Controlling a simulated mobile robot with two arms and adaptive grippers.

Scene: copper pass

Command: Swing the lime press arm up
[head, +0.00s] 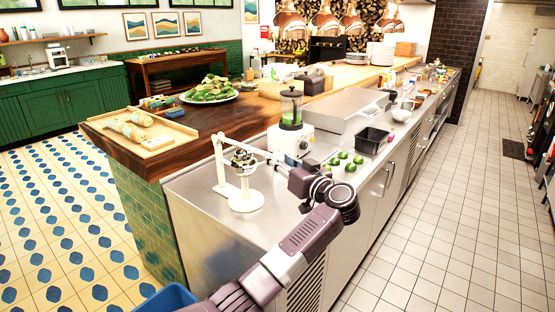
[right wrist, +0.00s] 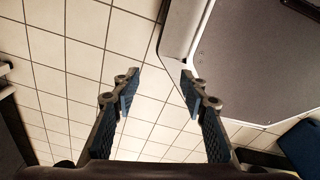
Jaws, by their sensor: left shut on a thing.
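The white lime press (head: 243,199) stands upright on the near end of the steel counter in the head view. Its long pale arm (head: 258,153) reaches right from the top of the post, sloping slightly down. My left gripper (head: 284,165) is at the arm's right end and shut on it; the fingertips are small and partly hidden there. A dark metal part (head: 243,159) of the press sits under the arm. My right gripper (right wrist: 160,78) is open and empty above the tiled floor in the right wrist view.
A blender (head: 291,108) stands just behind the press. Several limes (head: 343,156) and a black tub (head: 371,140) lie to the right. A wooden tray (head: 143,135) is on the wood counter to the left. The steel top in front of the press is clear.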

